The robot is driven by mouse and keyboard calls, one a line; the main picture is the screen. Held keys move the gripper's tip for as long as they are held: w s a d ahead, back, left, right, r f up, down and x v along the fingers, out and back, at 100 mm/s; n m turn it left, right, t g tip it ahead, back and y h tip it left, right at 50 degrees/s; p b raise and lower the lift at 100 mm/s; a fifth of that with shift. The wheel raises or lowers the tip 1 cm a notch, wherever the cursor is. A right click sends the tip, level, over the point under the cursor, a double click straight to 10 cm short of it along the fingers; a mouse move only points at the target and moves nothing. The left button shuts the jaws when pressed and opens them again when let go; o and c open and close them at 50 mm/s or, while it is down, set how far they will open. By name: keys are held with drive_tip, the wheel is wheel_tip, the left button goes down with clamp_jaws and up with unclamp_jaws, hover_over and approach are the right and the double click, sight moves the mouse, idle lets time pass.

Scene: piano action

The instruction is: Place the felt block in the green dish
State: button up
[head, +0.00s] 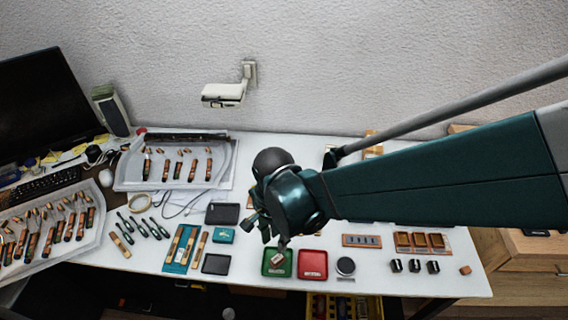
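The green dish (267,270) is a small square tray near the front edge of the table, left of a red dish. A small pale and brownish block (279,259), which looks like the felt block, shows within the outline of the green dish. My gripper (283,243) points down at the dish's back edge, with its tip right by the block. At this size I cannot tell whether the fingers touch the block, or whether the block rests on the dish floor or is held above it. My arm reaches in from the right and hides part of the table behind.
The red dish (313,265) stands close on the right, with a round dark container (345,266) beyond it. Black boxes (216,263) and a teal box (223,235) lie to the left. A small brown block (465,270) sits near the right front edge.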

idle(0.4)
drive_tip(key=d+r+n+t, duration=0.2)
drive_tip(key=d+r, duration=0.4)
drive_tip(key=d, duration=0.3)
drive_tip(key=d+r+n+t, duration=0.2)
drive_tip(key=d+r+n, duration=0.2)
drive_tip(key=d, duration=0.5)
drive_tip(key=w+d+r+n+t, duration=0.1)
drive_tip(key=d+r+n+t, duration=0.2)
drive_tip(key=d+r, duration=0.5)
drive_tip(key=shift+d+r, duration=0.25)
drive_tip(key=shift+d, duration=0.75)
